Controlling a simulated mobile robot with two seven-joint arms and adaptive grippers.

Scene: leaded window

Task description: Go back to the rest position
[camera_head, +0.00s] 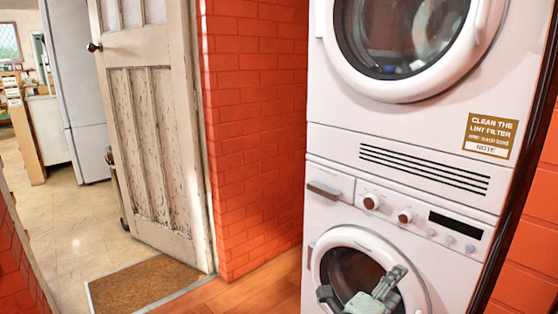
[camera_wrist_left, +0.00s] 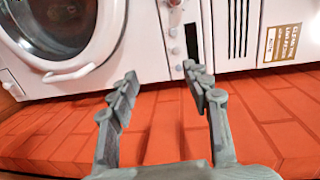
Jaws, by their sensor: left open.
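My left gripper (camera_head: 362,282) is at the bottom of the head view, in front of the round door of the lower white machine (camera_head: 322,222). Its two grey fingers are spread apart with nothing between them. In the left wrist view the open left gripper (camera_wrist_left: 160,75) points toward the machine's white front, seen turned sideways. The round door (camera_wrist_left: 20,72) is at the upper left there. I cannot tell the exact gap between fingertips and machine. My right gripper is in neither view.
An upper white machine (camera_head: 333,130) with a round glass door is stacked above. An orange brick wall (camera_head: 255,110) stands to its left. A worn panelled door (camera_head: 150,150) stands open by a brown doormat (camera_head: 145,285). Tiled floor (camera_head: 80,220) lies clear beyond.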

